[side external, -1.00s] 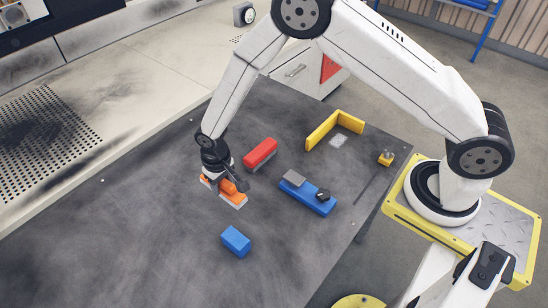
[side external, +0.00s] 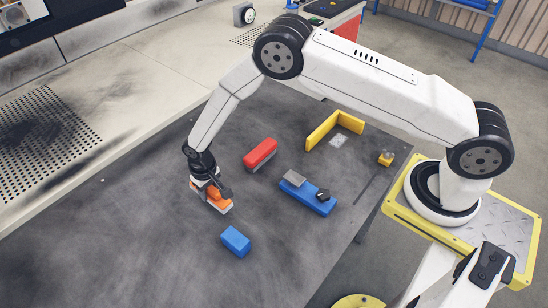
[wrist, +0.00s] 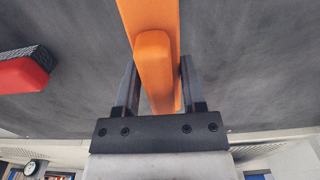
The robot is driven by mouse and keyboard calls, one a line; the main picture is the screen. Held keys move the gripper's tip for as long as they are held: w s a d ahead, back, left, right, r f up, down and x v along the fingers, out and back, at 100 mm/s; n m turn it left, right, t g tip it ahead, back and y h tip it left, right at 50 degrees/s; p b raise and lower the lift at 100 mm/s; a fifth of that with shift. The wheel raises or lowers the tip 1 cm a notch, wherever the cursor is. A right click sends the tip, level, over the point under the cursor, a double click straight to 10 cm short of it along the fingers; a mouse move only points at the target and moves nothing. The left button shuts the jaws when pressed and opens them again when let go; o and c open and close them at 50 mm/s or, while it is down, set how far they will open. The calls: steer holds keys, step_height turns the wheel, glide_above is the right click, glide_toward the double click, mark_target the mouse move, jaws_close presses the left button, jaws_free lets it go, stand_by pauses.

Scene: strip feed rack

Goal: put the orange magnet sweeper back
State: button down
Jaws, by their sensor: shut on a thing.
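The orange magnet sweeper (side external: 216,194) has an orange handle and a pale base. It is at the left of the dark table in the side view, below my gripper (side external: 208,187). In the wrist view the orange bar (wrist: 150,20) runs up out of the frame, and its raised grip sits between the two dark fingers of my gripper (wrist: 157,70). My gripper is shut on it. I cannot tell whether its base touches the table.
A red block (side external: 260,153) stands right of the sweeper and a blue box (side external: 236,241) below it. A blue bar (side external: 315,203) carries a grey piece (side external: 295,177) and a black knob (side external: 322,194). A yellow corner bracket (side external: 322,131) lies behind. The table's lower left is clear.

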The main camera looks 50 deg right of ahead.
mark_target(210, 197)
steer(key=shift+w+f, duration=0.2)
steer(key=shift+f, duration=1.65)
steer(key=shift+f, duration=0.15)
steer(key=shift+c, duration=0.8)
jaws_free()
step_height(210, 197, up, 12)
steer(key=shift+f, duration=0.25)
steer(key=shift+r, duration=0.4)
